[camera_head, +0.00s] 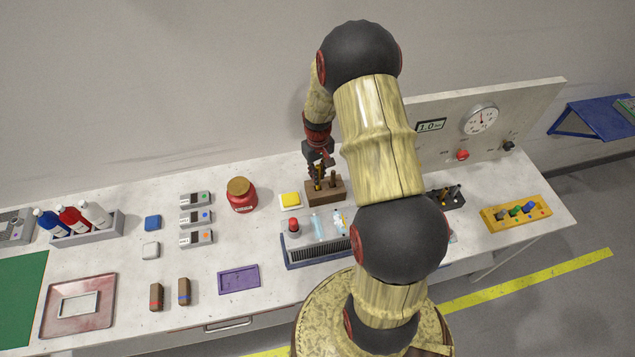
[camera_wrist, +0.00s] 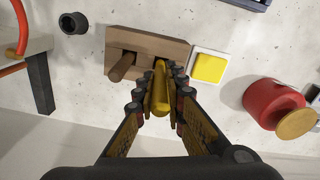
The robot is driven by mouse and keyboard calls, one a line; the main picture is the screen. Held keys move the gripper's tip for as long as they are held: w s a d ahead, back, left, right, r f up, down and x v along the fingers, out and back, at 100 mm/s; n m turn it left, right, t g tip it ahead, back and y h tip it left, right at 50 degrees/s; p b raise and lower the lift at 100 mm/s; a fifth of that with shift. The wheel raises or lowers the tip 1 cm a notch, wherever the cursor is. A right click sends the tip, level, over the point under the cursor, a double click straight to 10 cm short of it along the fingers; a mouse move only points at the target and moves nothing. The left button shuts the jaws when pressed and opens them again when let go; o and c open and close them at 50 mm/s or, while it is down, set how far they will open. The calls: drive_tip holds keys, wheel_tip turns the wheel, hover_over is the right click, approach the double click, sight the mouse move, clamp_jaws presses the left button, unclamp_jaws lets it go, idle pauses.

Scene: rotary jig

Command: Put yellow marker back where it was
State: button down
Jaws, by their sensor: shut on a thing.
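The yellow marker (camera_wrist: 160,92) is between the fingers of my gripper (camera_wrist: 160,100), which is shut on it. In the head view my gripper (camera_head: 318,177) is directly over the left part of a brown wooden block (camera_head: 335,196). The block also shows in the wrist view (camera_wrist: 146,42), with a brown peg (camera_wrist: 122,68) standing in one opening and a second, dark opening beside it. The marker's far end lines up with that second opening. I cannot tell whether the end is inside it or just above it.
A yellow pad on a white base (camera_head: 290,200) sits close left of the block. A red jar (camera_head: 242,196) stands further left. My arm hides part of the bench to the right.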

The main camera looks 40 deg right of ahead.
drive_tip(key=shift+f, duration=2.3)
drive_tip(key=shift+f, duration=0.1)
drive_tip(key=c, duration=1.8)
unclamp_jaws()
drive_tip(key=shift+c, duration=0.2)
